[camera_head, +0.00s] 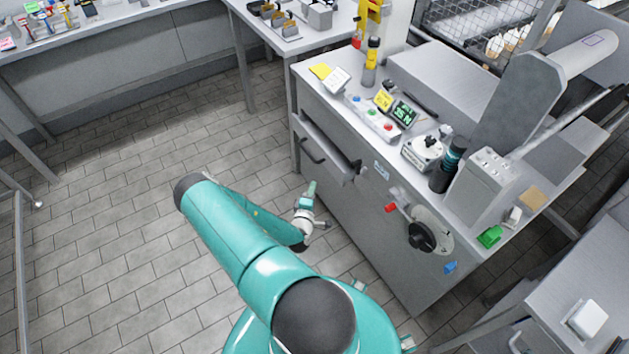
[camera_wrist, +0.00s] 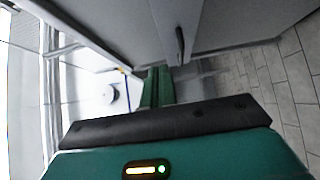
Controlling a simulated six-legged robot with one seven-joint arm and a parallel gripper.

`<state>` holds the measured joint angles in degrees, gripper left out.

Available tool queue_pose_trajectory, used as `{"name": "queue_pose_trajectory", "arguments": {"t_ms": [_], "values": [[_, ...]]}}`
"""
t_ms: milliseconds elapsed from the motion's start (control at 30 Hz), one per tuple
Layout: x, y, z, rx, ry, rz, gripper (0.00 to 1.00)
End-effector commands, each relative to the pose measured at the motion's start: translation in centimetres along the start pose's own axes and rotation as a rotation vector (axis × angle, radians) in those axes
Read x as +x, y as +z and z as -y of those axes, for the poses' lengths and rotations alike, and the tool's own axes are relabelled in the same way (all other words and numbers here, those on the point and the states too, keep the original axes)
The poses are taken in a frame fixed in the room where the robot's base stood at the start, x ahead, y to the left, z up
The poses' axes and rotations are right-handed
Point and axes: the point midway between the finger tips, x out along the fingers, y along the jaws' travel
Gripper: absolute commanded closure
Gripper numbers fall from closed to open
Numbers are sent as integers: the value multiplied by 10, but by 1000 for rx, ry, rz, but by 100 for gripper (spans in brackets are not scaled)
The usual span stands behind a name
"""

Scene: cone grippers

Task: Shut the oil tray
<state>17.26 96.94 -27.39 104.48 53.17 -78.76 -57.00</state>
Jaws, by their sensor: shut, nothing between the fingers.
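The oil tray (camera_head: 326,160) is a grey drawer high in the near side of the cabinet, with a dark bar handle (camera_head: 312,155) on its front. It stands out from the cabinet face, partly open. In the wrist view, a grey front panel with a dark handle (camera_wrist: 180,46) shows just beyond the fingers. My gripper (camera_head: 311,186) is below and in front of the tray in the head view. Its green fingers (camera_wrist: 157,72) are together with nothing between them. I cannot tell whether the fingertips touch the tray.
The grey cabinet (camera_head: 370,225) carries a dark handwheel (camera_head: 422,236) on the same side, right of the tray. Tools and instruments crowd its top. A side table (camera_head: 583,320) stands at lower right. The tiled floor (camera_head: 120,200) left of my arm is clear.

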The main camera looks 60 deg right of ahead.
Motion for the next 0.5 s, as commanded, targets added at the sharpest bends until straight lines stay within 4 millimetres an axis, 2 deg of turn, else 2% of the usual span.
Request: {"name": "queue_pose_trajectory", "arguments": {"t_ms": [133,233,367,500], "values": [[-33,30,2,-6,-3,8,100],[-45,40,0,-1,-1,3,100],[-37,38,0,2,2,1,100],[-15,39,0,2,3,3,100]]}}
